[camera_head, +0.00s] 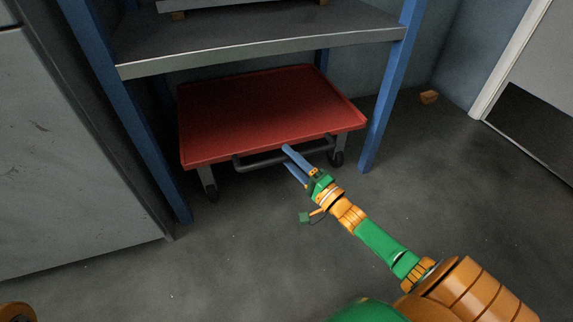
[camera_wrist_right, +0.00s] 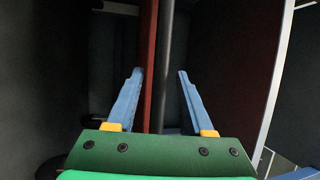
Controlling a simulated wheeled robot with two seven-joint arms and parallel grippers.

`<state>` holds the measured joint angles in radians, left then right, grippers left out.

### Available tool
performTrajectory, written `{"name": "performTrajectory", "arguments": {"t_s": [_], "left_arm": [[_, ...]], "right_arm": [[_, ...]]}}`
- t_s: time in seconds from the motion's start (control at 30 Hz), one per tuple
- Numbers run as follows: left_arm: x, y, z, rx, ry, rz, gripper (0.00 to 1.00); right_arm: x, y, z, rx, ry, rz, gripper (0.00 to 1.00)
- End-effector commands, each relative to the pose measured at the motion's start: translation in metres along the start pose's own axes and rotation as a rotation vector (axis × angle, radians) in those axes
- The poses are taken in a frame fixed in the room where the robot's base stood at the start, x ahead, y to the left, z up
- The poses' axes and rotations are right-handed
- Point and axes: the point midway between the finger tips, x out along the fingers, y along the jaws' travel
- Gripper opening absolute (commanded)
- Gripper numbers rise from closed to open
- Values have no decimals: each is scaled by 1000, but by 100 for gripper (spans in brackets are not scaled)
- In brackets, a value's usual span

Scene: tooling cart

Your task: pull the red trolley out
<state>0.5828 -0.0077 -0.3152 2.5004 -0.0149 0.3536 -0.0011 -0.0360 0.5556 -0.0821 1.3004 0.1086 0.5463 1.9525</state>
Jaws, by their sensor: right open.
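The red trolley (camera_head: 255,108) stands on casters under the grey shelf, between blue posts. A dark bar handle (camera_head: 258,164) runs along its front edge. My right gripper (camera_head: 288,156) is at the handle, right of its middle, with blue fingers pointing at it. In the right wrist view the gripper (camera_wrist_right: 160,74) is open. The handle (camera_wrist_right: 166,50) runs through the gap between the fingers, and the trolley's red edge (camera_wrist_right: 147,45) lies beside it, near the left finger. Whether the fingers touch the handle, I cannot tell. My left gripper is not in view.
The grey shelf (camera_head: 250,45) is above the trolley. Blue posts (camera_head: 388,95) flank it closely. A grey cabinet (camera_head: 70,160) stands at left. A small orange-brown block (camera_head: 429,97) lies on the floor near the door frame. The floor (camera_head: 230,250) before the trolley is clear.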

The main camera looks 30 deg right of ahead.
Motion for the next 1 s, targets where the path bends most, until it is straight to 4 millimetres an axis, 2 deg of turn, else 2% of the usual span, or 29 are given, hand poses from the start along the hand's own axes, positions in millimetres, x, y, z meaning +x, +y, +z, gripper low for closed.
{"name": "performTrajectory", "arguments": {"t_s": [0.1,0.27,0.3,0.4,0.5,1.0], "left_arm": [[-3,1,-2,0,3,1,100],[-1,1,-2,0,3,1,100],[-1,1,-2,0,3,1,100],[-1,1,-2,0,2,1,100],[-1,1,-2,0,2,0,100],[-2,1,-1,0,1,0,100]], "right_arm": [[7,1,0,-2,0,0,52],[7,0,0,-2,0,2,52],[7,0,0,-2,0,2,49],[7,0,0,-2,1,2,22],[7,0,0,-2,1,2,0],[7,0,0,-2,1,2,0]]}}
